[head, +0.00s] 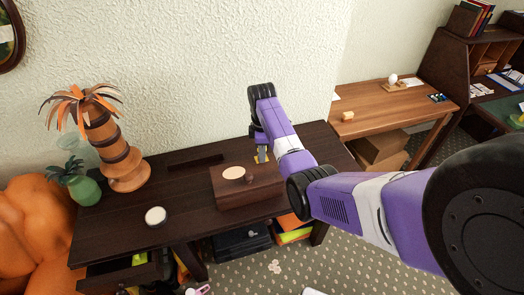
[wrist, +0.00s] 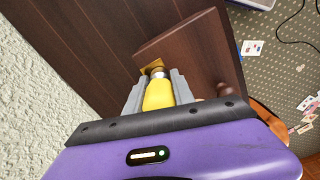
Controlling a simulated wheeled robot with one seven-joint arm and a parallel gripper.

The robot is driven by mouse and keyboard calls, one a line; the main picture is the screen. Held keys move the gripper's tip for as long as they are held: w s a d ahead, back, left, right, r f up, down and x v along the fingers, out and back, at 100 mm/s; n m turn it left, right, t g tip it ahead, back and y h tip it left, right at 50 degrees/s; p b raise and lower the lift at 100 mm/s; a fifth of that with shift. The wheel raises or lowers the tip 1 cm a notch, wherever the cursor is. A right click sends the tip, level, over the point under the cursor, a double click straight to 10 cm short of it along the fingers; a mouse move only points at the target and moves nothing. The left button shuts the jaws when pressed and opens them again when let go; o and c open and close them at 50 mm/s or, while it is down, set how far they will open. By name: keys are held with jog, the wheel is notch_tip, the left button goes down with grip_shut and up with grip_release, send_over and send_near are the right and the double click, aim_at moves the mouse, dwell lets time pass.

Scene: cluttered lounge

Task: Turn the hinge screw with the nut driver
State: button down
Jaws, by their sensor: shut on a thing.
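My gripper (wrist: 158,92) is shut on the yellow handle of the nut driver (wrist: 159,96), with a grey finger on each side. The driver's metal end points at a brass-coloured hinge plate (wrist: 146,69) at the edge of a dark brown wooden box (wrist: 188,48). The hinge screw is hidden under the driver's end; I cannot tell whether they touch. In the head view my gripper (head: 262,153) is behind the box (head: 245,200), low over the dark table, and a little yellow shows beside it.
The dark table (head: 120,210) also bears a white round item (head: 155,216), a dark flat strip (head: 196,165), a palm-like ornament (head: 125,165) and a green vase (head: 86,188). A textured wall (head: 200,60) stands close behind. A lighter brown desk (head: 390,105) stands at the right.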

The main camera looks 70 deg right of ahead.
jog(key=shift+m, duration=1.4)
jog(key=m, duration=0.2)
jog(key=shift+m, duration=0.3)
jog(key=m, duration=0.3)
jog(key=shift+w+m, duration=0.1)
jog(key=shift+m, duration=1)
jog(key=m, duration=0.4)
